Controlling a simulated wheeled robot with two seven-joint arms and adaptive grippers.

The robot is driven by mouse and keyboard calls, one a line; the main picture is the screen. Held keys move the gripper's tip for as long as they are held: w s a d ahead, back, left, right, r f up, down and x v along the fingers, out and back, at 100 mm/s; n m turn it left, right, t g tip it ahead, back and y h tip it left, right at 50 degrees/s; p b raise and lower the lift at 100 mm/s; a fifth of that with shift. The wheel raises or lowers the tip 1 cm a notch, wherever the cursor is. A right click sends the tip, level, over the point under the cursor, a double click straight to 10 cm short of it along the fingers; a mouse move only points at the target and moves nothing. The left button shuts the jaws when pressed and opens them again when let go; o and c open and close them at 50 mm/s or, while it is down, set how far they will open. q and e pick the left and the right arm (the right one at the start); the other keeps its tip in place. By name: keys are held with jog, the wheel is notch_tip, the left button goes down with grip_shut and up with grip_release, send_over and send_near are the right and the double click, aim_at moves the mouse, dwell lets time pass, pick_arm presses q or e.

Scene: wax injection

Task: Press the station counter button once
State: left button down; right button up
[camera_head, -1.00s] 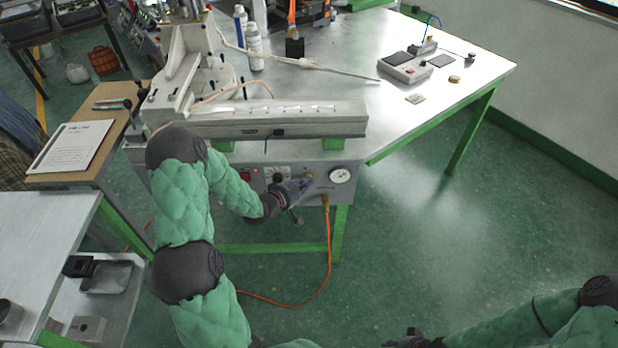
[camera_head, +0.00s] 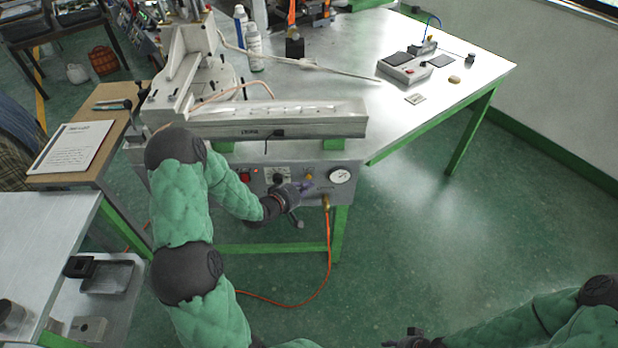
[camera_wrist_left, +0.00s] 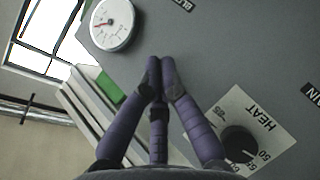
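My left gripper (camera_head: 304,187) is at the front panel (camera_head: 318,192) of the grey machine. In the left wrist view its purple fingers (camera_wrist_left: 161,76) meet at their dark tips, with nothing visible between them. A small yellow-orange button or knob (camera_head: 309,177) shows just above the fingertips in the head view; I cannot tell whether they touch it. A round white gauge (camera_head: 340,176) is to its right and also shows in the left wrist view (camera_wrist_left: 111,24). No label reading "counter" is legible. My right gripper (camera_head: 410,339) is cut off at the bottom edge.
The panel also has a red switch (camera_head: 244,177) and a black HEAT knob (camera_wrist_left: 239,143). An orange hose (camera_head: 328,235) hangs below the panel. A grey box with a red button (camera_head: 408,68) stands on the table. The floor to the right is clear.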

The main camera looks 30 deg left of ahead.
pick_arm(q)
jog(key=shift+s, duration=0.15)
jog(key=s+d, duration=0.2)
jog(key=s, duration=0.2)
jog(key=shift+s+d, duration=0.1)
jog(key=shift+d, duration=0.3)
dwell(0.3)
jog(key=shift+f, duration=0.1)
dwell(0.6)
